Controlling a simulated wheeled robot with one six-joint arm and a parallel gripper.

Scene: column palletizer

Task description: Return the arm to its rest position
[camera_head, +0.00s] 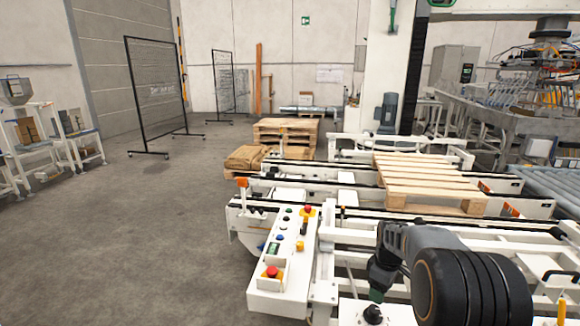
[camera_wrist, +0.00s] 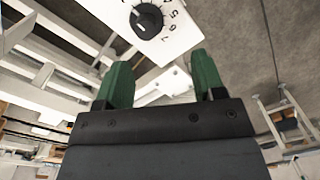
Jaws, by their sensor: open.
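In the wrist view my gripper (camera_wrist: 161,78) has its two green fingers spread apart with nothing between them. Beyond the fingertips is a black dial knob (camera_wrist: 147,20) with a white pointer, on a white plate with printed numbers. The fingers look clear of the knob, though the exact distance is hard to tell. In the head view my arm (camera_head: 430,262) is at the lower right, bent down over the white conveyor frame.
A white control panel (camera_head: 283,285) with buttons and red stops stands left of my arm. A wooden pallet (camera_head: 420,178) lies on the conveyor; stacked pallets (camera_head: 283,135) stand behind. A mesh fence (camera_head: 158,90) stands at the back left. The grey floor (camera_head: 130,240) on the left is clear.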

